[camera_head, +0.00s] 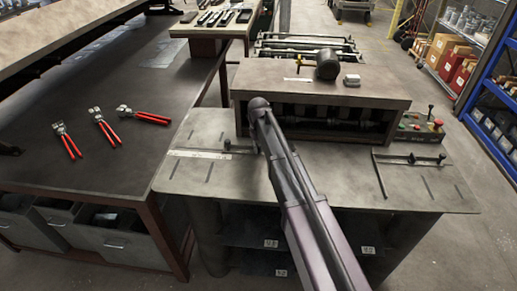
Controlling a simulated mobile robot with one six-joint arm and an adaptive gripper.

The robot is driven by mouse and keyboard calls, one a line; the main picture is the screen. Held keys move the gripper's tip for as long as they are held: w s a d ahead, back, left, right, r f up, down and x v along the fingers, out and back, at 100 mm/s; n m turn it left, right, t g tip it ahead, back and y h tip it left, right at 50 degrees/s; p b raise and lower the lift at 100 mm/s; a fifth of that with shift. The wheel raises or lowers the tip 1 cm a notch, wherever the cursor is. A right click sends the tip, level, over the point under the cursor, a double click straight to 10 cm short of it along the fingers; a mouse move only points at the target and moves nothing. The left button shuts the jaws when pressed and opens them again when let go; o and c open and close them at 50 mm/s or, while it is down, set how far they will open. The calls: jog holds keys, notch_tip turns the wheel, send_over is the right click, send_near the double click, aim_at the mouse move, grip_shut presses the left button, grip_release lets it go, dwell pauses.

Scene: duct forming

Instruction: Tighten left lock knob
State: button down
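The forming machine's work table (330,180) fills the middle of the view. On its left side a guide bar (200,154) lies flat, with a small dark knob (227,145) standing at its right end, which looks like the left lock knob. My arm reaches in from the bottom and ends in a dark rounded joint just right of this knob, in front of the machine housing. My gripper cannot be made out; the arm hides that area. Whether anything touches the knob cannot be told.
On the right of the table are a second guide (381,175) and its dark knob (441,157). The machine housing (320,82) rises behind. A bench (110,80) at left holds red-handled pliers (105,127). A control box (418,128) stands at right.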

jog(key=shift+m, duration=0.5)
jog(key=shift+s+a+m, duration=0.1)
jog(key=shift+a+m, duration=0.05)
jog(key=shift+m, duration=1.1)
jog(key=shift+a+m, duration=0.15)
jog(key=shift+m, duration=1.1)
jog(key=c, duration=0.7)
grip_release()
jog(key=shift+n, duration=0.4)
